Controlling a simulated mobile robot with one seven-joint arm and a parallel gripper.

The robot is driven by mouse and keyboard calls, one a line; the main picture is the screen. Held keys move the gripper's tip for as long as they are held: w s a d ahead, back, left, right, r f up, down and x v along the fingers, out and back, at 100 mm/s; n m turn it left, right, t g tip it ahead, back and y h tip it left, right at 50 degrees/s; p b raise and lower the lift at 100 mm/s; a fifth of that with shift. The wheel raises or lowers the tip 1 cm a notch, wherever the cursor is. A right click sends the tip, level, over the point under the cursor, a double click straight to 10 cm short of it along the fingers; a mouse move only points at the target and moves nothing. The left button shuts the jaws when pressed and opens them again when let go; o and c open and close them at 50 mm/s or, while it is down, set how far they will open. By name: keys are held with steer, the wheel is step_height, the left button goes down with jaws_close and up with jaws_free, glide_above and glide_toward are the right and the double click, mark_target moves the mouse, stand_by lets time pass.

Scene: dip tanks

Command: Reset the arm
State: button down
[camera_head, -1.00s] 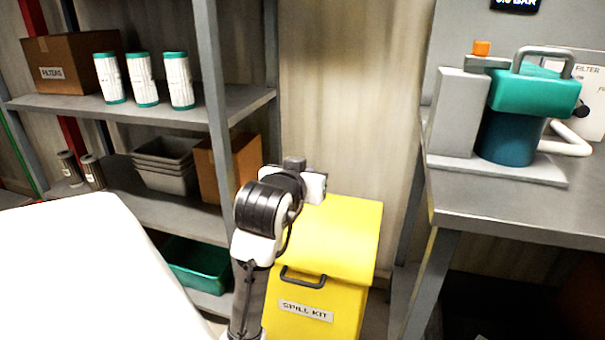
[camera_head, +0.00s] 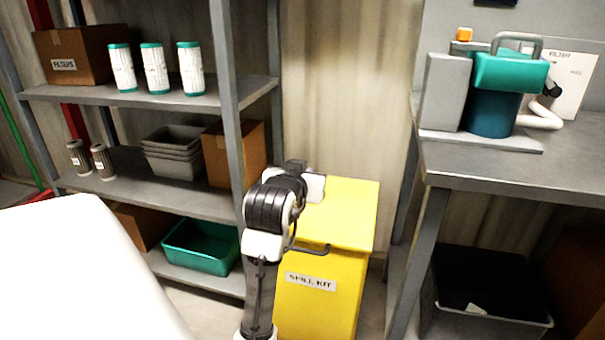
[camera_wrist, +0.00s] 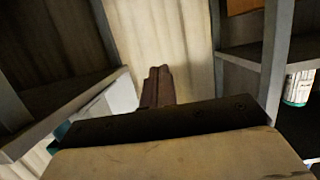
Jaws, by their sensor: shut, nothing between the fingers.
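My arm (camera_head: 265,250) stands upright in the lower middle of the head view, in front of the yellow spill kit box (camera_head: 345,215). The arm's end bends away from the camera, and its fingers cannot be made out there. In the wrist view my gripper (camera_wrist: 158,80) shows as two dark fingers pressed together, pointing at the pale corrugated wall (camera_wrist: 160,30). The fingers are shut and hold nothing.
At left, a grey shelf (camera_head: 150,97) holds white filters (camera_head: 155,68), boxes and grey bins (camera_head: 173,152); a green bin (camera_head: 203,247) sits below. At right, a grey bench (camera_head: 520,172) carries a teal pump unit (camera_head: 508,72). A dark bin (camera_head: 485,285) is under it.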

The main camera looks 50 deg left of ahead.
steer(key=shift+s+d+f, duration=0.1)
steer(key=shift+s+f, duration=0.05)
steer(key=shift+s, duration=0.05)
